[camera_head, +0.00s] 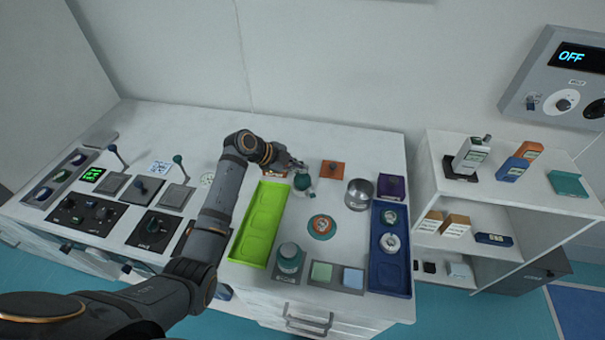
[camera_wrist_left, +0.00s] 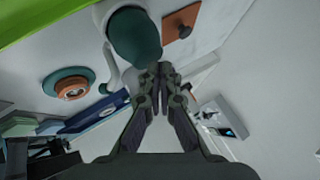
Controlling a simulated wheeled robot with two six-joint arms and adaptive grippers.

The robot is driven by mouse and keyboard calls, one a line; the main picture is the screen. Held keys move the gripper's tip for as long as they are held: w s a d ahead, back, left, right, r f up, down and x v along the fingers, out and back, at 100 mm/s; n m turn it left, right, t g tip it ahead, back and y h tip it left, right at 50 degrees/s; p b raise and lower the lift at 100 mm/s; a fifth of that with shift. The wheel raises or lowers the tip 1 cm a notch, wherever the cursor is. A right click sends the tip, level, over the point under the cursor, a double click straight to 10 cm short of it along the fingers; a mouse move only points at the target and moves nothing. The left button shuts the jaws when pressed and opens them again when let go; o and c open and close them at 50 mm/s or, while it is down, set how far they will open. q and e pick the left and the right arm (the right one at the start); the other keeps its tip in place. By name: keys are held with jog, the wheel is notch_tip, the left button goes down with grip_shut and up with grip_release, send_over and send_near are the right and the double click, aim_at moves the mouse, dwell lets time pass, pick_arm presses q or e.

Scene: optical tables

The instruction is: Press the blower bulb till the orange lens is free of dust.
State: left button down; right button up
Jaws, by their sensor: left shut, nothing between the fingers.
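The dark teal blower bulb (camera_head: 303,184) stands on the optical table, and it looms large in the left wrist view (camera_wrist_left: 133,37) with a pale curved part beside it. My left gripper (camera_head: 298,165) is at the bulb's far side; its fingers (camera_wrist_left: 158,70) are shut with nothing between them. The fingertips overlap the bulb's edge in the wrist view; I cannot tell whether they touch it. The orange lens (camera_head: 321,226) sits in a teal ring nearer the table's front, and also shows in the wrist view (camera_wrist_left: 72,88). Dust on it is too small to tell.
A lime green tray (camera_head: 247,248) lies left of the lens and a blue tray (camera_head: 389,273) right of it. A metal cup (camera_head: 359,193) and an orange square plate (camera_head: 333,169) are near the bulb. A teal-topped jar (camera_head: 289,258) stands in front.

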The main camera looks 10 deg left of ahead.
pick_arm(q)
jog(key=shift+f+b, duration=0.7)
jog(key=shift+f, duration=0.2)
dwell(0.5)
jog(key=shift+r, duration=0.1)
jog(key=shift+r+p, duration=1)
jog(key=shift+r, duration=0.25)
jog(key=shift+r, duration=0.1)
notch_tip(320, 180, up, 5)
jog(key=p, duration=0.3)
jog(key=shift+p, duration=0.35)
